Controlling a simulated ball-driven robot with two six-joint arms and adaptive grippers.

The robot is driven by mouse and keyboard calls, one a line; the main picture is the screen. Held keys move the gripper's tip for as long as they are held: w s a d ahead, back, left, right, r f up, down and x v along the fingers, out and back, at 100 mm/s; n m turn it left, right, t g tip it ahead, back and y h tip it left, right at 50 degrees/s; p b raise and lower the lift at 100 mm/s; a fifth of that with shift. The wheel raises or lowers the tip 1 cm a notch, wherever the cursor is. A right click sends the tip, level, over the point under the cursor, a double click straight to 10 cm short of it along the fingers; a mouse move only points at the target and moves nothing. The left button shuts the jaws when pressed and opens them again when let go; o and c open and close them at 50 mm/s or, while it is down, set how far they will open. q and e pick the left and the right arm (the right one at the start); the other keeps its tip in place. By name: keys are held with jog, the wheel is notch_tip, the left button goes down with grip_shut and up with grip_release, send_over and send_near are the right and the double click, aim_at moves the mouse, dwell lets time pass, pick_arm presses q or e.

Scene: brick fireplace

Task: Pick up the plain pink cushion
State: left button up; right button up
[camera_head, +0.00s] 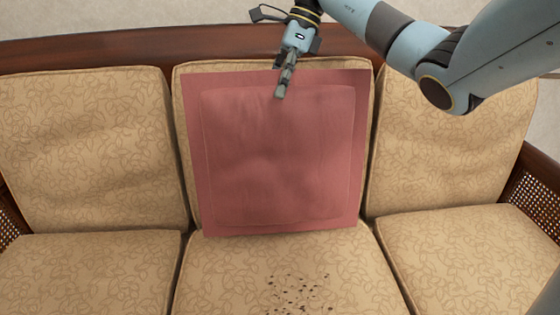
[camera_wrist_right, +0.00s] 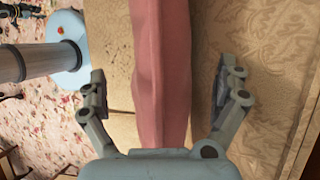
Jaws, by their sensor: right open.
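The plain pink cushion (camera_head: 278,155) leans upright against the middle back cushion of a patterned sofa in the head view. My right gripper (camera_head: 281,92) is at the cushion's top edge, right of its middle. In the right wrist view the pink cushion (camera_wrist_right: 163,75) shows edge-on, as a band between the two fingers. The right gripper (camera_wrist_right: 163,88) is open, with one finger on each side of the cushion and visible gaps to both.
The sofa has tan floral back cushions (camera_head: 85,150) and seat cushions (camera_head: 85,272), with a dark wooden frame (camera_head: 120,45) behind. Dark crumbs (camera_head: 300,292) lie on the middle seat. Cane armrests stand at both sides.

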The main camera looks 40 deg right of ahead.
pick_arm(q)
jog(key=shift+s+f, duration=0.1)
jog(key=shift+f, duration=0.15)
pick_arm(e)
jog(key=shift+f, duration=0.2)
jog(key=c, duration=1.7)
jog(key=shift+r, duration=0.1)
